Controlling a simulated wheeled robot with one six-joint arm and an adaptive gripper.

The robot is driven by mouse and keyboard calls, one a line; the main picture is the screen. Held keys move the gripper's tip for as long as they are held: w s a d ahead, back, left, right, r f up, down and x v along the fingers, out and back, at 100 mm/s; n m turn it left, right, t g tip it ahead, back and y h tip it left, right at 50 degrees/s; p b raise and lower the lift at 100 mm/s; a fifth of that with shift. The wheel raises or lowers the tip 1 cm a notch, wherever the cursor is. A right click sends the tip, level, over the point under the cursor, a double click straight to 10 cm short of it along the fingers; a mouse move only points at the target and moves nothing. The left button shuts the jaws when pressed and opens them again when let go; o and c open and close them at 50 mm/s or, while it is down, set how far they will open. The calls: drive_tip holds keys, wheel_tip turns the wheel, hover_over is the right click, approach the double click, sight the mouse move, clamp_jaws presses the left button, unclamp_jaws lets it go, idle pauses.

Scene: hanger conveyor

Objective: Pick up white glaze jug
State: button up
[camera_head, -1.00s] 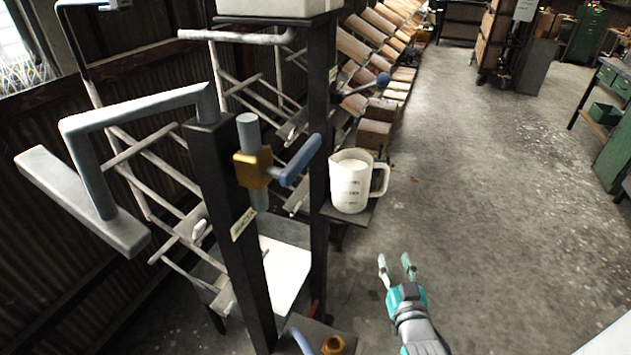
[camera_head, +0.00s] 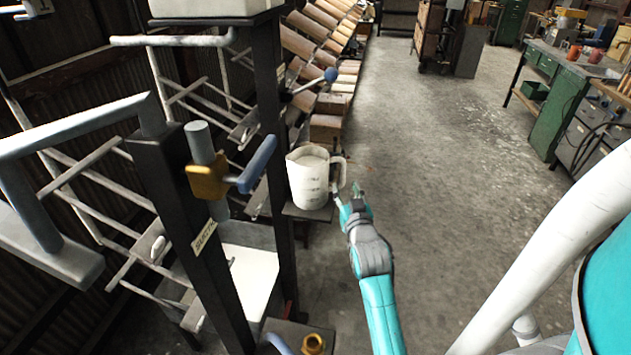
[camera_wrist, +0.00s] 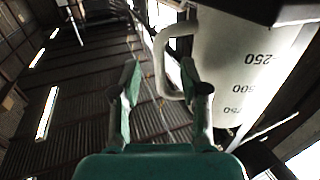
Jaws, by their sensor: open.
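The white glaze jug (camera_head: 308,182) stands upright on a small dark ledge (camera_head: 308,213) fixed to a dark post, with its handle on the right side. It has measuring marks and pale content. My gripper (camera_head: 347,194) is open and empty, close to the right of the jug at handle height. In the wrist view the jug (camera_wrist: 240,75) fills the upper right with its printed numbers. Its handle shows ahead of and between the fingertips of my gripper (camera_wrist: 159,65), overlapping the right finger. I cannot tell whether a finger touches the handle.
Dark posts (camera_head: 272,110) and a metal frame with grey bars stand left of the jug. A brass-coloured clamp with a blue handle (camera_head: 258,163) juts out near it. The concrete floor (camera_head: 440,170) to the right is open, with a green workbench (camera_head: 565,105) beyond.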

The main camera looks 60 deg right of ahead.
sight(343, 178)
drive_tip(key=shift+r+x, duration=0.15)
drive_tip(key=shift+x, duration=1.15)
drive_tip(key=shift+r+x, duration=0.1)
drive_tip(key=shift+x, duration=1.2)
clamp_jaws()
drive_tip(key=shift+r, duration=0.2)
